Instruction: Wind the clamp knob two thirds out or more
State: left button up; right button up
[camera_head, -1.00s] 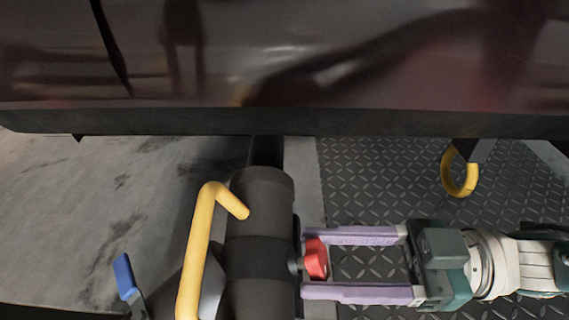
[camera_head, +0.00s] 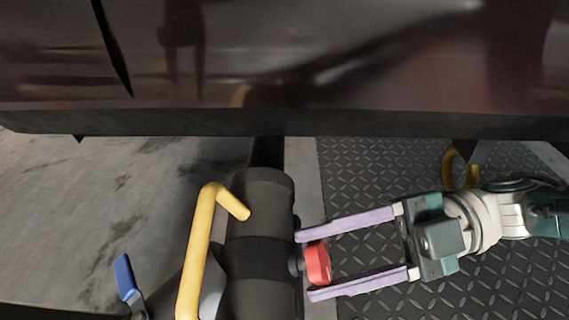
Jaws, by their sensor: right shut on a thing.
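The red clamp knob (camera_head: 319,262) sits on the right side of a dark cylinder (camera_head: 258,215), on a short dark stem. My right gripper (camera_head: 307,266) comes in from the right and is shut on the knob, with one long lilac finger above it and one below. The gripper is tilted, its fingers sloping down toward the left at the tips. The thread behind the knob is mostly hidden, so how far it is wound out cannot be told. My left gripper is not in view.
A yellow bent handle (camera_head: 199,245) stands left of the cylinder, and a blue-tipped lever (camera_head: 125,277) is at the lower left. A dark red car body (camera_head: 300,60) hangs across the top. A yellow ring (camera_head: 449,167) is partly behind my right arm. Tread plate (camera_head: 370,180) lies below.

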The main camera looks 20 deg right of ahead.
jog(key=shift+n, duration=0.5)
jog(key=o, duration=1.4)
jog(key=shift+d, duration=0.1)
